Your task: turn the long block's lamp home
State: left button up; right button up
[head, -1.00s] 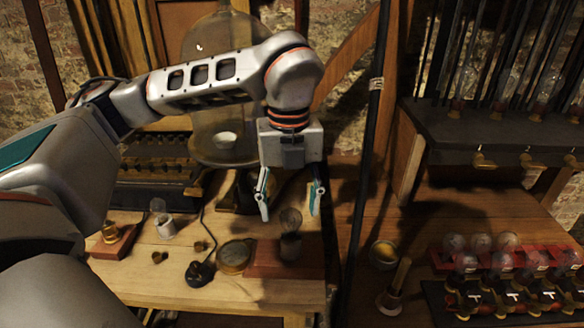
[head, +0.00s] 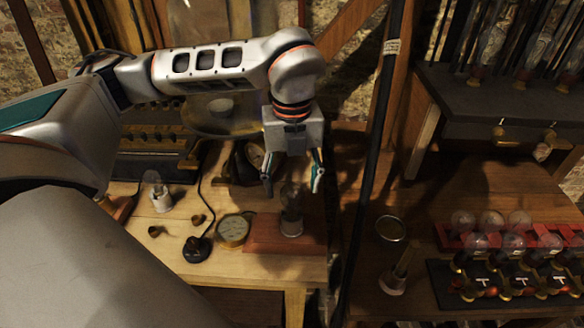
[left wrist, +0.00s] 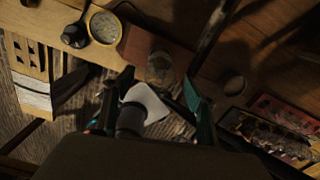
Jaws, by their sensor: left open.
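The long block (head: 258,238) is a reddish wooden slab on the left bench. Its lamp (head: 291,208), a clear glass bulb on a pale round base, stands upright near the block's right end. My left gripper (head: 292,186) points down with its fingers apart, one on each side of the bulb's upper part in the head view. In the left wrist view the bulb (left wrist: 160,68) shows just beyond the gap between the open fingers (left wrist: 162,88). I cannot tell whether either finger touches the glass. My right gripper is out of view.
A round brass dial (head: 233,230) and a black knob with a cord (head: 197,248) lie left of the block. A white-based lamp (head: 161,196) stands farther left. A dark upright pole (head: 372,170) is close on the right, before a bench with red lamp racks (head: 490,238).

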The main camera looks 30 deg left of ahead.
pick_arm(q)
jog(key=shift+f, duration=0.6)
jog(key=c, duration=1.3)
jog(key=shift+m+p, duration=0.3)
jog(key=shift+m, duration=0.6)
jog(key=shift+c, duration=0.2)
jog(key=m, duration=0.2)
jog(key=shift+m+p, duration=0.3)
jog(key=shift+m, duration=1)
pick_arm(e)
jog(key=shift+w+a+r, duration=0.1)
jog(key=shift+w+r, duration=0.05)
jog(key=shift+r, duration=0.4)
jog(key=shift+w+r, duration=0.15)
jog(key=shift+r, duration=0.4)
